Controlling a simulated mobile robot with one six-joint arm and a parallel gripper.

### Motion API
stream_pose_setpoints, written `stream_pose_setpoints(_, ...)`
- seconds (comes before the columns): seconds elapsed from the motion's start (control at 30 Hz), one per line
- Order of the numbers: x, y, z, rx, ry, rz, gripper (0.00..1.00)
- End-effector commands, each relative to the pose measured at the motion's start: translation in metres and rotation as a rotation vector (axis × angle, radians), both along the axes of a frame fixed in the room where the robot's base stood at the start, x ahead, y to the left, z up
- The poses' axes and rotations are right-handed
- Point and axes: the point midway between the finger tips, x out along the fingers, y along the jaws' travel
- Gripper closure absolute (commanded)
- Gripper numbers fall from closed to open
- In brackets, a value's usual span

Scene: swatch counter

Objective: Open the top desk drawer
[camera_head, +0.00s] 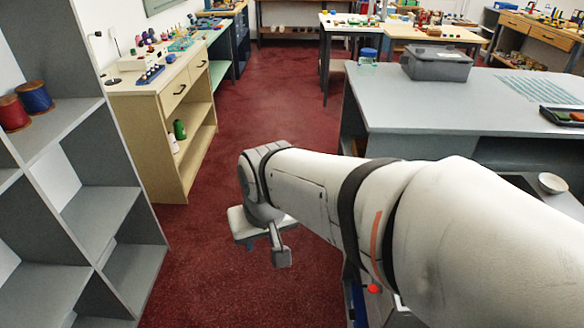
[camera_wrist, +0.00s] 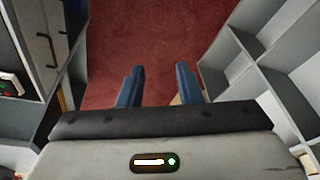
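A pale wooden desk (camera_head: 128,112) stands at the left in the head view. Its front has two drawers side by side under the top: a nearer drawer (camera_head: 166,99) and a farther drawer (camera_head: 200,72), each with a dark handle. Both look shut. My gripper (camera_wrist: 160,68) is open and empty in the wrist view, its two blue fingers apart over the carpet. In the head view it hangs at the end of my arm, right of the desk and apart from it. The wrist view also shows a grey front with dark handles (camera_wrist: 47,42) at the left; I cannot tell whether it is this desk.
A grey shelf unit (camera_head: 95,185) with red and blue spools stands at the near left. A grey counter (camera_head: 440,100) stands at the right. Red carpet (camera_head: 265,105) lies free between desk and counter. Small bottles and trays crowd the desk top.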

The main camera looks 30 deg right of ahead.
Motion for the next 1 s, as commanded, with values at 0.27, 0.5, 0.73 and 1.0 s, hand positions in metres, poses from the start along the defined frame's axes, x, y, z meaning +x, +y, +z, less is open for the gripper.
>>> stream_pose_setpoints(0.27, 0.083, -0.007, -0.07, 0.166, -0.205, -0.355, 0.68)
stream_pose_setpoints(0.5, 0.147, -0.042, -0.125, 0.304, -0.419, -0.723, 0.68)
stream_pose_setpoints(0.73, 0.185, -0.1, -0.179, 0.385, -0.648, -1.087, 0.68)
stream_pose_setpoints(1.0, 0.193, -0.179, -0.241, 0.433, -0.972, -1.458, 0.68)
